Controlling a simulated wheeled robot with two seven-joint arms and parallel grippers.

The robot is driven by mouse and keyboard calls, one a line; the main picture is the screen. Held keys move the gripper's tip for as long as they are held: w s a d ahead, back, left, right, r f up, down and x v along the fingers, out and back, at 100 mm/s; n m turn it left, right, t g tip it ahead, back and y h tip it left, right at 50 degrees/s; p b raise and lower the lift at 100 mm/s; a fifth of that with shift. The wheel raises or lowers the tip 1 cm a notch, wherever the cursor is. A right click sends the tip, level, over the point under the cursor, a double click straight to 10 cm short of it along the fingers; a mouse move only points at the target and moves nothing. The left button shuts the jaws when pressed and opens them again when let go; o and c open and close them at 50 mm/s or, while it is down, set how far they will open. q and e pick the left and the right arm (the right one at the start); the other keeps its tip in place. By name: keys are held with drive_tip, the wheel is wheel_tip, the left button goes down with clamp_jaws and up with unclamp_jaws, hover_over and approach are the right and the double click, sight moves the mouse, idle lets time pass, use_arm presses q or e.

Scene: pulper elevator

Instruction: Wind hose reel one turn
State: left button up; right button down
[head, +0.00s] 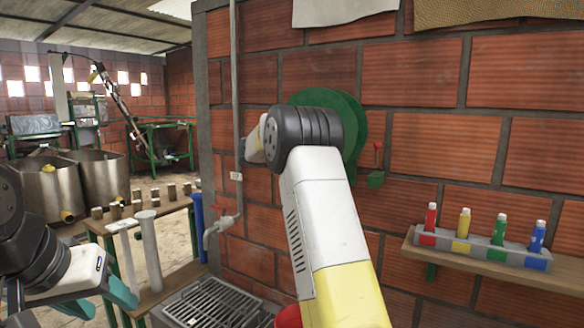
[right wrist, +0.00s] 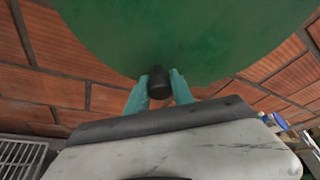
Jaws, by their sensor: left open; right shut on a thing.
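The green hose reel (head: 355,115) is mounted on the brick wall, partly hidden behind my right arm in the head view. Its green disc (right wrist: 190,35) fills the top of the right wrist view. A black crank knob (right wrist: 159,82) stands out at the disc's lower edge. My right gripper (right wrist: 159,92) is shut on this knob, one teal finger on each side. In the head view my right arm hides that gripper and the knob. My left gripper (head: 100,300) is open and empty at the lower left, well away from the reel.
A shelf (head: 480,258) with colored bottles in a holder (head: 485,250) is on the wall at right. A red-handled tap (head: 222,222) sits above a metal grate (head: 215,305). A bench with pipes (head: 150,250) is left of the tap.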

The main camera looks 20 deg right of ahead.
drive_tip(key=shift+a+f, duration=0.1)
drive_tip(key=shift+f, duration=0.05)
drive_tip(key=c, duration=1.1)
unclamp_jaws()
drive_tip(key=v, duration=0.7)
drive_tip(key=shift+a+r, duration=0.25)
drive_tip(key=shift+a, duration=0.05)
drive_tip(key=shift+s+r, duration=0.1)
